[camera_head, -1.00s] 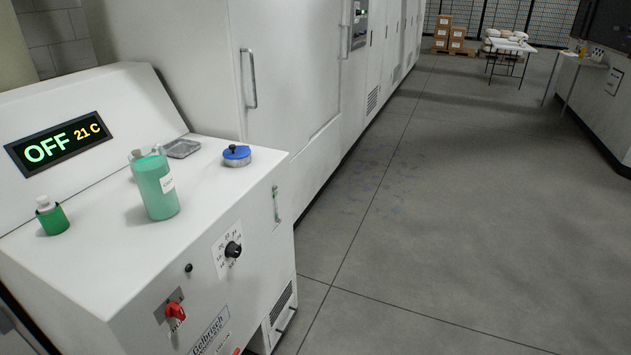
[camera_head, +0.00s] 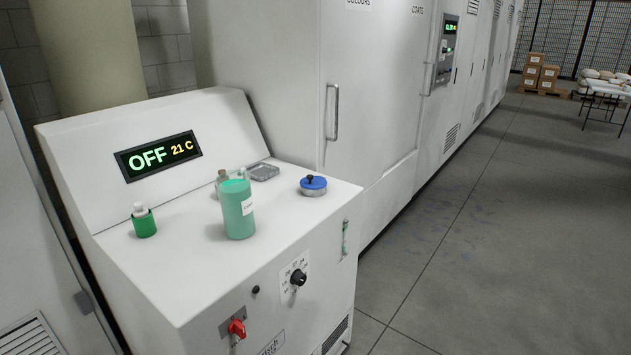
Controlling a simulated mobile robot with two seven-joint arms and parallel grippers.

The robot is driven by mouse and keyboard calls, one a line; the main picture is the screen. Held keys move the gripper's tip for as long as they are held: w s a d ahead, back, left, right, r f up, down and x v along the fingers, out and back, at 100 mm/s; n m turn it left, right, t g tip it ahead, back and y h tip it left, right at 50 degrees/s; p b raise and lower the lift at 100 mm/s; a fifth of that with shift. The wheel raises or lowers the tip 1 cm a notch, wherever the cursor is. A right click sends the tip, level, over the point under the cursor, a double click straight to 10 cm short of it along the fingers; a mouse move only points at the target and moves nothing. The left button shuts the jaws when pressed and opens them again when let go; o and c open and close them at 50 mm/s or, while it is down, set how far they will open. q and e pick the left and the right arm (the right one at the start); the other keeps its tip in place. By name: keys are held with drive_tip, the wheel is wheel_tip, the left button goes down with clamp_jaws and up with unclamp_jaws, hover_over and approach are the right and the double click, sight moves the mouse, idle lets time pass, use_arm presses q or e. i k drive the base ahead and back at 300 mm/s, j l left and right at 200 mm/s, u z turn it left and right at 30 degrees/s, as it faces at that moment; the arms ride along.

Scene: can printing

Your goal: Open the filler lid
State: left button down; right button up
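A blue round lid with a dark knob (camera_head: 313,183) sits on a short metal neck on the white machine's top (camera_head: 270,230), near its right edge. It appears closed. A small green bottle with a white cap (camera_head: 143,220) stands further left. A grey shallow tray or plate (camera_head: 263,172) lies behind the jug. Neither of my grippers is in view.
The machine's display (camera_head: 158,156) reads OFF 21 C. A black dial (camera_head: 298,277) and a red switch (camera_head: 237,328) are on its front. A tall white cabinet (camera_head: 372,100) stands behind.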

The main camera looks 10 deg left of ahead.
sight(310, 183)
drive_tip(key=i+l, duration=0.1)
drive_tip(key=i, duration=0.15)
drive_tip(key=i+l+u, duration=0.35)
drive_tip(key=i+u, duration=0.2)
drive_tip(key=i, duration=0.1)
